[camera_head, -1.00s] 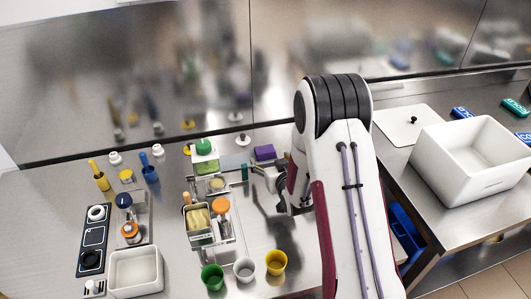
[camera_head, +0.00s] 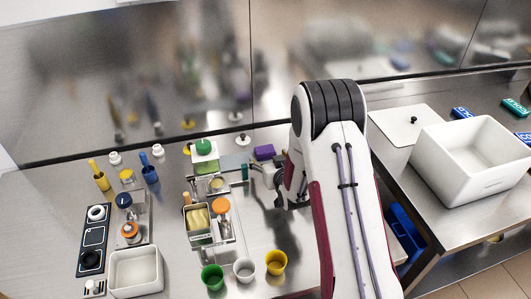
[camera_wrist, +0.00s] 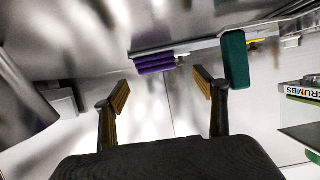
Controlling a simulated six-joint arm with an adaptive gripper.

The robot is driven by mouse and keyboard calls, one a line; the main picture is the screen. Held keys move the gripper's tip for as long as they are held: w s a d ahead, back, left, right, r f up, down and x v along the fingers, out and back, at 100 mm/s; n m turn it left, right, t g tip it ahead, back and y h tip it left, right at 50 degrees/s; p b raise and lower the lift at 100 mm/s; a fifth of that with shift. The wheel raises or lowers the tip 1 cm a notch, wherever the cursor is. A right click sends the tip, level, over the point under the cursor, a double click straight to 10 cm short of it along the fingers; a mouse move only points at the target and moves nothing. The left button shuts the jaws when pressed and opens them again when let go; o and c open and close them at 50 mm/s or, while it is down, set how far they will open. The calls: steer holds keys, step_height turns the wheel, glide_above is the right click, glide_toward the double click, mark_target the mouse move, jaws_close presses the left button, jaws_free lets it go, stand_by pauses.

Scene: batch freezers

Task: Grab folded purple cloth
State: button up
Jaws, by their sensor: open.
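The folded purple cloth (camera_head: 264,152) is a small purple block near the back wall of the steel table, just left of my arm. In the wrist view the purple cloth (camera_wrist: 155,62) shows ahead of my gripper, against a pale flat piece. My gripper (camera_wrist: 160,88) is open, its two tan-padded fingertips apart with nothing between them. The cloth lies beyond the fingertips and does not appear to touch them. In the head view my gripper (camera_head: 265,172) is partly hidden by my arm, on the near side of the cloth.
A green block (camera_wrist: 235,60) stands right of the cloth in the wrist view, near the right finger. A machine with an orange knob (camera_head: 221,205) is left of my gripper. Green, white and yellow cups (camera_head: 276,262) stand in front. A white box (camera_head: 480,160) is at right.

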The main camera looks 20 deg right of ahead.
mark_target(267, 151)
steer(key=shift+d+x, duration=0.15)
steer(key=shift+x, duration=0.6)
steer(key=shift+d+x, duration=0.15)
steer(key=shift+x, duration=1.7)
steer(key=c, duration=1.2)
